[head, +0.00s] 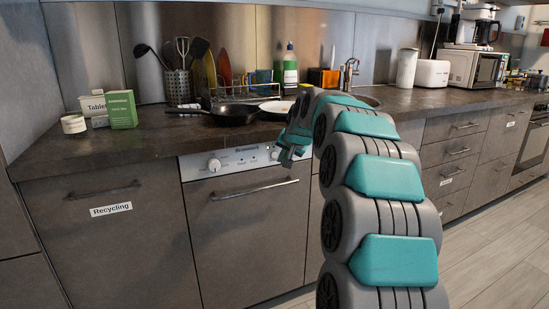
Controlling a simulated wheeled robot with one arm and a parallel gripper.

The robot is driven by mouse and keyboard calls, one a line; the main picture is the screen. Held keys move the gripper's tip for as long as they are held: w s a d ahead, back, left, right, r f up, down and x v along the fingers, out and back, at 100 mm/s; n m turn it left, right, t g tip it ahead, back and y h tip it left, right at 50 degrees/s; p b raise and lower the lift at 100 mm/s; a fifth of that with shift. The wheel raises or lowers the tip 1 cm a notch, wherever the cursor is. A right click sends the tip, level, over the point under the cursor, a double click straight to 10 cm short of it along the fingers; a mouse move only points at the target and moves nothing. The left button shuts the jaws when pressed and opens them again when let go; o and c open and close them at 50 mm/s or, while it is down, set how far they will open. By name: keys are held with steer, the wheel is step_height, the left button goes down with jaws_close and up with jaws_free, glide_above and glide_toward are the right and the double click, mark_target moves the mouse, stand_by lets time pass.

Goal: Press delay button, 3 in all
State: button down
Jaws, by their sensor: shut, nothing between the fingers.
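The dishwasher's light control panel (230,162) runs under the countertop, with a round knob (214,165) at its left and a small display near its middle. No label for a delay button is readable at this size. My gripper (287,157) is shut and empty, at the right part of the panel. A round control (275,155) shows just left of the fingers. The gripper and arm hide the right end of the panel. I cannot tell whether the fingertips touch it.
The dishwasher door handle (255,190) sticks out below the panel. The countertop (160,143) edge lies just above it, with a frying pan (234,116) and a white plate (276,107) on top. The recycling drawer (110,235) is closed at left. Floor (490,255) is clear at right.

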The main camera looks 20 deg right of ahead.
steer(key=s+b, duration=0.1)
steer(key=s, duration=0.2)
steer(key=shift+s+f, duration=0.1)
steer(key=shift+s, duration=0.15)
stand_by(2.4)
